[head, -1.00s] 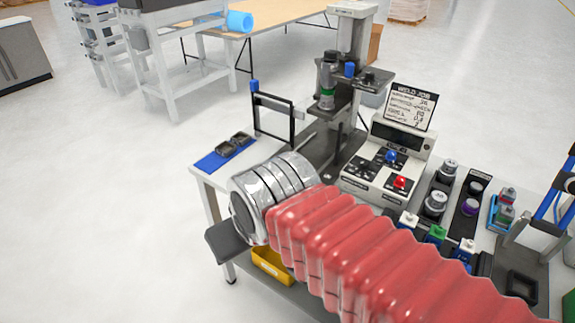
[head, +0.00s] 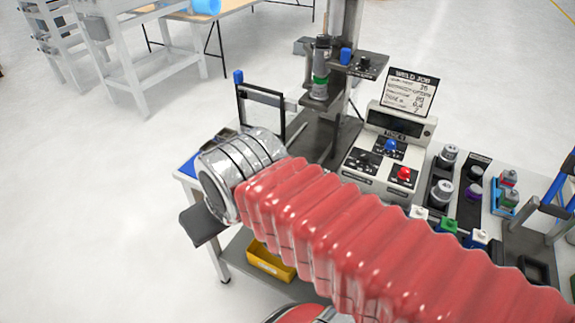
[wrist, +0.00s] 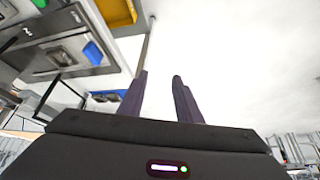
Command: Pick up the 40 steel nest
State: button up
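Several capped round pieces stand on dark strips at the right of the bench in the head view. Two are silver-grey, a far one (head: 447,156) and a near one (head: 441,194); their top labels are too small to read surely, so I cannot tell which is the 40 steel nest. A purple piece (head: 470,192) and a dark piece stand beside them. My gripper (wrist: 160,76) shows in the wrist view with two dark fingers apart and nothing between them. In the head view it is hidden behind my silver wrist and red arm, left of these pieces.
A control box (head: 388,160) with blue and red knobs and a weld job card (head: 409,91) stand mid-bench. A press column (head: 340,85) is behind. A yellow bin (head: 268,262) sits below. Green and white blocks line the near edge. Open floor lies left.

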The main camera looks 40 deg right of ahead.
jog(key=shift+o, duration=0.4)
jog(key=shift+o, duration=0.7)
jog(key=o, duration=0.3)
jog(key=shift+w+d+f+m, duration=0.1)
jog(key=shift+d+f+m, duration=0.25)
jog(key=shift+m, duration=0.25)
jog(key=o, duration=0.6)
jog(key=w+d+f+m+g+y, duration=0.1)
jog(key=d+f+m, duration=0.3)
jog(key=m, duration=0.4)
jog(key=shift+w+f+m+g+y, duration=0.15)
jog(key=shift+w+m+g+y, duration=0.3)
jog(key=shift+y, duration=0.45)
jog(key=d+f+m+t, duration=0.2)
jog(key=d+m+t, duration=0.2)
jog(key=d+m, duration=0.8)
jog(key=d+f+m+t+h, duration=0.1)
jog(key=d+f+m+t, duration=0.2)
jog(key=d+m, duration=0.9)
jog(key=d+t, duration=0.2)
jog(key=d, duration=0.4)
jog(key=shift+w, duration=0.15)
jog(key=shift+f, duration=0.1)
